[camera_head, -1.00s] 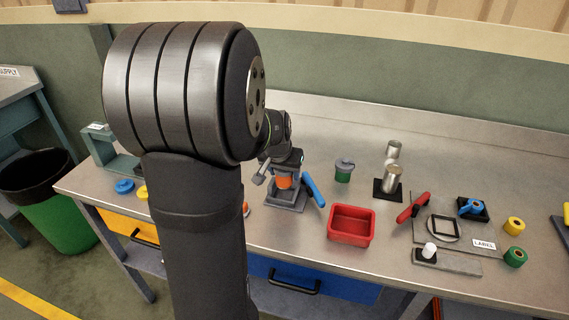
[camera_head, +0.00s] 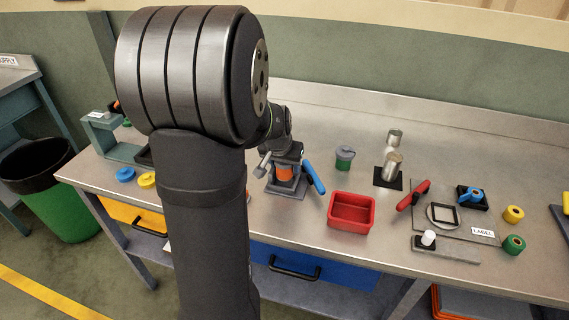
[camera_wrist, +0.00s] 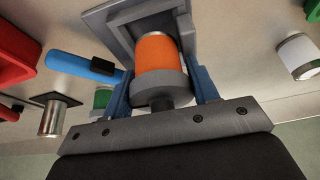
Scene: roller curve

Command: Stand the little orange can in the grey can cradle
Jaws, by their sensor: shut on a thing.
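The little orange can (camera_wrist: 157,54) is between the two blue fingers of my gripper (camera_wrist: 162,88) in the wrist view. The fingers are shut on it. The grey can cradle (camera_wrist: 120,22) surrounds the can's far end, and the can looks lined up with it. I cannot tell whether the can rests on the cradle's floor. In the head view the orange can (camera_head: 284,174) stands upright at the grey cradle (camera_head: 287,187), with my gripper (camera_head: 287,164) above it. My arm hides part of the left side.
A blue-handled tool (camera_head: 315,177) lies right beside the cradle. A red bin (camera_head: 351,212) stands to the front right. A green can with a grey lid (camera_head: 344,158) and a metal cylinder on a black base (camera_head: 390,166) stand behind. Open bench lies between them.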

